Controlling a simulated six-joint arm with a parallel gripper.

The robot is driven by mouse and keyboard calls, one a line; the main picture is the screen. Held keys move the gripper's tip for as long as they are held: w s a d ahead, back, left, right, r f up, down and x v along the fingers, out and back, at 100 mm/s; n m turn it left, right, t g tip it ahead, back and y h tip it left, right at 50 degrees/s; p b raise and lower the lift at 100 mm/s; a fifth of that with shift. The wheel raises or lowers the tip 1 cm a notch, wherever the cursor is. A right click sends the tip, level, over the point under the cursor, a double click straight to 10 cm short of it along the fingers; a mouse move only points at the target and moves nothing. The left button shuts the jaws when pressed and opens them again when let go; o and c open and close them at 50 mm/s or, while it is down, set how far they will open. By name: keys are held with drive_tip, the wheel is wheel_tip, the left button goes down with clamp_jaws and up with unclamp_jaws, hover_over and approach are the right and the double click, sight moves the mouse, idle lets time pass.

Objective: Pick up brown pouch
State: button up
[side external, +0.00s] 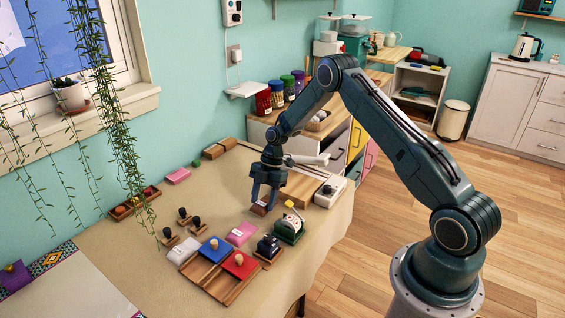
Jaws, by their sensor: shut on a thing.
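My gripper (263,204) points down over the middle of the cloth-covered table, with its fingers shut on a small brown pouch (259,209). The pouch sits low between the fingertips, close to the tabletop. I cannot tell whether it touches the cloth. The fingers hide part of it.
A green device (289,229) stands just right of the pouch, with a dark stamp-like item (268,247) and a pink block (240,234) in front. A wooden tray (224,290) holds blue and red pads. A wooden board (300,188) and white box (330,191) lie behind right.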

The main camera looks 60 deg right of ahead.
sight(264, 201)
wheel_tip(264, 201, up, 16)
idle(0.4)
drive_tip(key=shift+d, duration=0.1)
idle(0.5)
